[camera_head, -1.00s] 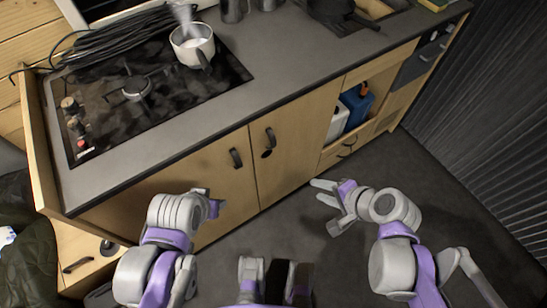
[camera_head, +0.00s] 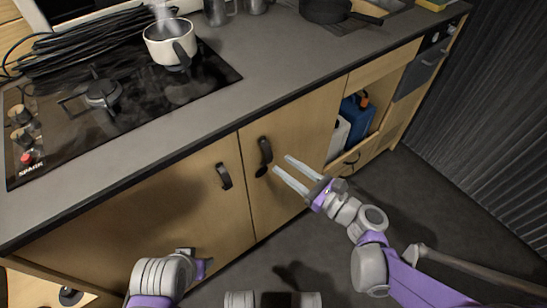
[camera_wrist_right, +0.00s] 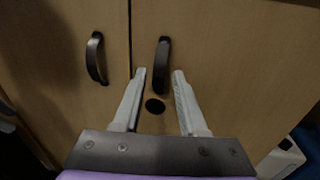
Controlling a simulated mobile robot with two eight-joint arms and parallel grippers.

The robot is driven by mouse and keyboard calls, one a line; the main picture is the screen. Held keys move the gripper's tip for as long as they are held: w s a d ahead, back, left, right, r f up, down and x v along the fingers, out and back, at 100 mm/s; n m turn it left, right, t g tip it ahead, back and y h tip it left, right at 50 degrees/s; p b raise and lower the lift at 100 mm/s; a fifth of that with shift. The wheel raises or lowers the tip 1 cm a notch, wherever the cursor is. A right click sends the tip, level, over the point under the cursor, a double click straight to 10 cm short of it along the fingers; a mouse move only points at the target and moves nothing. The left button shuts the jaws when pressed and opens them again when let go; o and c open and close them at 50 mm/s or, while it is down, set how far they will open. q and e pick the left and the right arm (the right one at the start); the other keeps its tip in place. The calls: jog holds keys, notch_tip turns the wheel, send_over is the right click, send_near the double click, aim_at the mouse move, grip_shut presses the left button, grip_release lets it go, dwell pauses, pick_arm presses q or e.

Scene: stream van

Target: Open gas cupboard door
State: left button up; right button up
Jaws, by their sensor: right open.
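Two wooden cupboard doors stand shut side by side under the counter. The right door (camera_head: 290,140) has a dark vertical handle (camera_head: 265,150) with a round black hole below it. The left door (camera_head: 150,215) has its own dark handle (camera_head: 223,176). I cannot tell from a label which one is the gas cupboard. My right gripper (camera_head: 281,166) is open and empty in front of the right door. In the right wrist view its fingertips (camera_wrist_right: 159,73) lie either side of the lower part of the right door's handle (camera_wrist_right: 163,62); contact cannot be told. My left gripper (camera_head: 197,262) is low before the left door, its fingers mostly hidden.
A steaming white pot (camera_head: 170,42) stands on the black hob (camera_head: 110,90), beside coiled black cable (camera_head: 90,40). A pan (camera_head: 325,10) sits farther right. An open niche holds a blue container (camera_head: 356,115). Dark floor (camera_head: 420,200) is clear at right.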

jog(key=x, duration=0.5)
jog(key=shift+b, duration=0.3)
grip_shut()
dwell(1.1)
